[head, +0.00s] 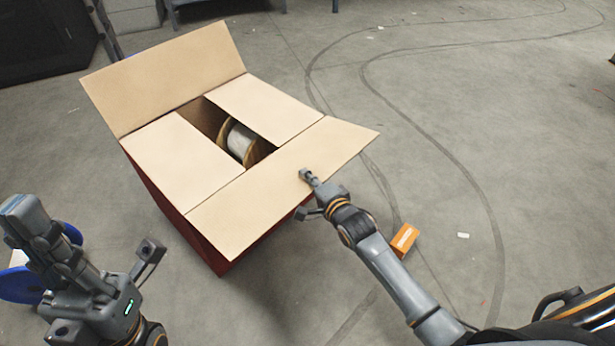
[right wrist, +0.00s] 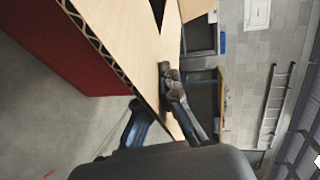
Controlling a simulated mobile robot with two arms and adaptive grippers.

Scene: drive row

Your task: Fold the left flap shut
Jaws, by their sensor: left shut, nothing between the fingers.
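A cardboard box with red sides stands on the floor in the head view. Its left flap (head: 182,152) lies folded in, nearly level over the left of the opening, and the right flap (head: 265,108) lies folded in opposite. The far flap (head: 165,78) stands up, leaning outward. The near flap (head: 275,185) is spread outward. My right gripper (head: 307,175) is at the near flap's outer edge; its finger (right wrist: 166,75) overlaps the cardboard in the right wrist view. Whether it grips the flap cannot be told. My left gripper (head: 22,212) is shut and empty, left of the box.
A spool (head: 241,140) shows inside the box through the gap between the side flaps. An orange box (head: 404,240) lies on the floor right of my right arm. A blue round object (head: 20,283) is partly hidden behind my left gripper. Floor to the right is mostly clear.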

